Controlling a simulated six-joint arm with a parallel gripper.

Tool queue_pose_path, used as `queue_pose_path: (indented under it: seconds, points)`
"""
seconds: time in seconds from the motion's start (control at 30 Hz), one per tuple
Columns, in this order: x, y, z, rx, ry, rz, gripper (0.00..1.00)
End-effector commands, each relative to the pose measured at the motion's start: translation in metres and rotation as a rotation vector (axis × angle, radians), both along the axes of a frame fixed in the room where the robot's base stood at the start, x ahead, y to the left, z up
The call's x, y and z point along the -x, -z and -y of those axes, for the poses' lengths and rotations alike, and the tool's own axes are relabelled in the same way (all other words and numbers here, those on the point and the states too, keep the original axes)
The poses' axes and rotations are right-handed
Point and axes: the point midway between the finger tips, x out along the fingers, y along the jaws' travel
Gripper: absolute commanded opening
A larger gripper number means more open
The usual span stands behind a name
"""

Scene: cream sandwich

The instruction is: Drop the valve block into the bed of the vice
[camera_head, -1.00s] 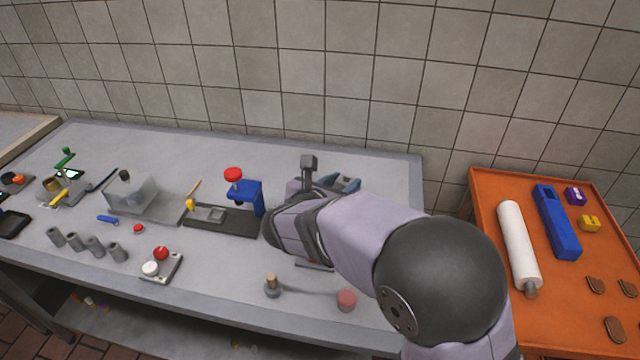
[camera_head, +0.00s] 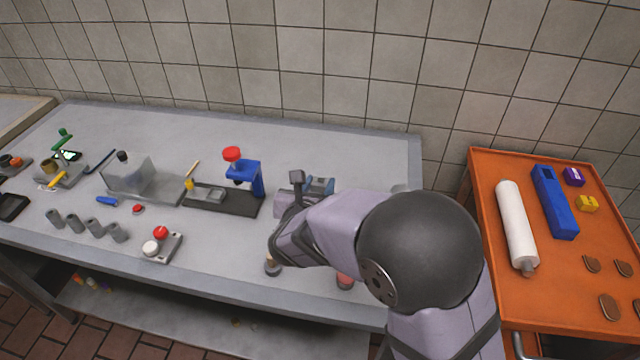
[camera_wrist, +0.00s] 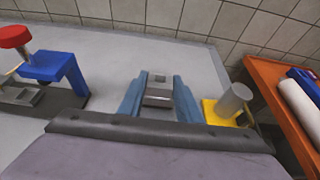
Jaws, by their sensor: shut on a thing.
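A grey valve block (camera_wrist: 158,97) sits between the two blue-grey fingers of my gripper (camera_wrist: 159,90) in the wrist view. My gripper is shut on it, above the right part of the bench. In the head view my gripper (camera_head: 320,186) is partly covered by my arm and the block cannot be made out. What looks like the vice is the dark base (camera_head: 235,203) with a grey framed bed (camera_head: 206,193), a blue bracket (camera_head: 247,176) and a red knob (camera_head: 232,154). It stands left of my gripper, apart from it, and shows at the wrist view's left (camera_wrist: 62,78).
A yellow block with a grey cylinder (camera_wrist: 234,102) is right of my gripper. A clear box (camera_head: 130,175), grey cylinders (camera_head: 94,228) and a button box (camera_head: 160,247) lie further left. An orange tray (camera_head: 565,285) is at the right, and a tiled wall stands behind.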

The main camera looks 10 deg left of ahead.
Motion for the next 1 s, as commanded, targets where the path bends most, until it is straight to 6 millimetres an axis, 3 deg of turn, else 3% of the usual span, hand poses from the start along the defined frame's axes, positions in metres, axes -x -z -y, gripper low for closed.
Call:
queue_pose_path:
  seconds: [0.27,1.0]
  points:
    - [0.000,0.004,0.000,0.000,-0.001,0.001,0.03]
    - [0.000,0.057,0.000,-0.001,-0.001,0.001,0.03]
